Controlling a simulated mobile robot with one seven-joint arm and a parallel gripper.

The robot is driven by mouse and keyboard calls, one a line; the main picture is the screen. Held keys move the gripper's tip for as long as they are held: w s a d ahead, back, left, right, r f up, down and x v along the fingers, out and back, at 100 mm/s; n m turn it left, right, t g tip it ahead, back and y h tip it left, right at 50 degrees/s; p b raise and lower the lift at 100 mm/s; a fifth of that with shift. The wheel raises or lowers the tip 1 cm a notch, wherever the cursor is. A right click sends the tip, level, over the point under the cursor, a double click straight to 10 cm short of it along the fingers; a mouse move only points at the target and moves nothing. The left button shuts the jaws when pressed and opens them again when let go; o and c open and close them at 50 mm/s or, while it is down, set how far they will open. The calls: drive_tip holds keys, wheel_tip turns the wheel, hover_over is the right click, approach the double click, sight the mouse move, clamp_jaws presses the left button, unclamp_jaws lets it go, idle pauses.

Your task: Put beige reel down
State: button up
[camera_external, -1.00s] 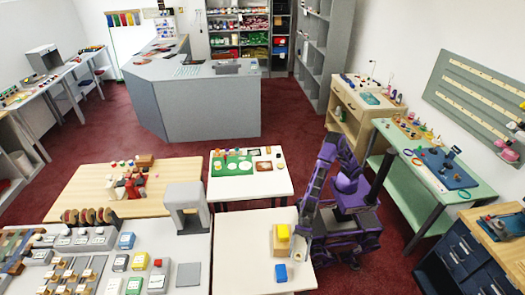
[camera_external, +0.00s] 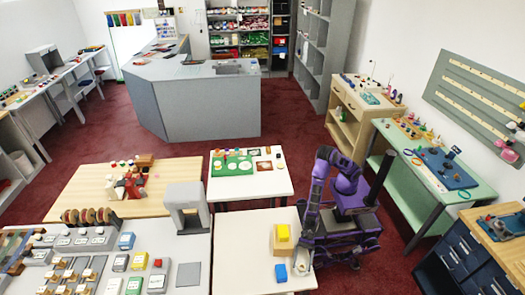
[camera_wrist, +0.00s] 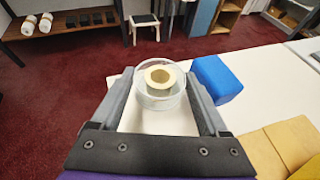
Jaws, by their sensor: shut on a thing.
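In the external view my gripper (camera_external: 300,268) is low at the table's right edge, just right of a blue block (camera_external: 281,273). The reel is too small to make out clearly there.
The blue block (camera_wrist: 216,79) stands close beside the right finger. A yellow block (camera_external: 282,232) sits on a wooden block (camera_external: 275,247) farther back. The left part of this white table (camera_external: 235,245) is clear. Red floor lies beyond the edge.

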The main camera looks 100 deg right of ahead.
sight(302, 266)
drive_tip(key=shift+f, duration=1.7)
drive_tip(key=shift+b, duration=0.3)
drive_tip(key=shift+f, duration=0.2)
drive_tip(key=o, duration=1.2)
drive_tip(key=shift+d+r, duration=0.2)
drive_tip(key=shift+r, duration=0.15)
drive_tip(key=p+v, duration=0.1)
drive_tip(key=v, duration=1)
drive_tip(key=shift+s+d+r, duration=0.1)
drive_tip(key=shift+d+r, duration=0.05)
drive_tip(key=shift+d, duration=0.1)
